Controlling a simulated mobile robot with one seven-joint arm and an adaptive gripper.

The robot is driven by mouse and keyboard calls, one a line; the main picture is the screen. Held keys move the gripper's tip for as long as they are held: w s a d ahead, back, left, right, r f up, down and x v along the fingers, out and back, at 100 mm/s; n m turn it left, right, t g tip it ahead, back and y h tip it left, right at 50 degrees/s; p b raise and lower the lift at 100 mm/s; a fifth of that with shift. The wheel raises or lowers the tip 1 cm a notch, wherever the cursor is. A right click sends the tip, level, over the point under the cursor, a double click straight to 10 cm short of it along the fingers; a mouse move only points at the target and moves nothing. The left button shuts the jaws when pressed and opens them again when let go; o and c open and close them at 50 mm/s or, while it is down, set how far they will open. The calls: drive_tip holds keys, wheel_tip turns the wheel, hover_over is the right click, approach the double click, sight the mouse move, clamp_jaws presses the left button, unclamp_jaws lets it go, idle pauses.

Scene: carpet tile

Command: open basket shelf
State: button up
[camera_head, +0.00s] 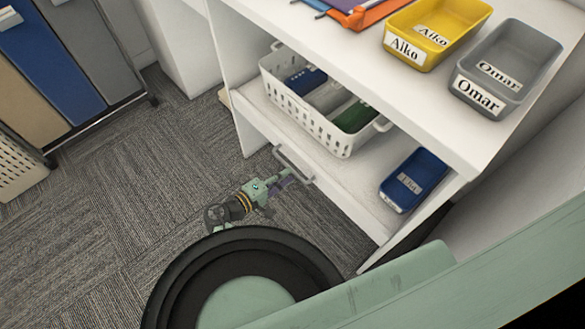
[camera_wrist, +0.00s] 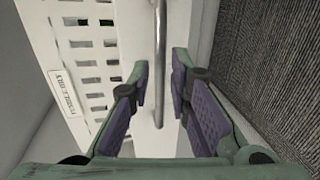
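The white basket shelf (camera_head: 270,125) is a low pull-out board in the white shelf unit, and it appears pushed in. A metal bar handle (camera_head: 293,165) is on its front edge. In the wrist view the bar handle (camera_wrist: 160,65) runs down the middle, in line with the gap between my fingers. My gripper (camera_head: 286,180) is open just in front of the handle; its purple finger pads (camera_wrist: 160,88) stand on either side of the bar, with space visible. Whether the bar is fully between the pads in depth is hard to tell.
A white slotted basket (camera_head: 312,115) with blue and green items sits on the shelf, beside a blue bin (camera_head: 412,180). Yellow (camera_head: 437,32) and grey (camera_head: 500,75) bins stand on top. Carpet (camera_head: 130,200) is clear to the left.

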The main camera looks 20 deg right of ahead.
drive_tip(key=shift+x, duration=1.95)
drive_tip(key=shift+c, duration=0.4)
clamp_jaws()
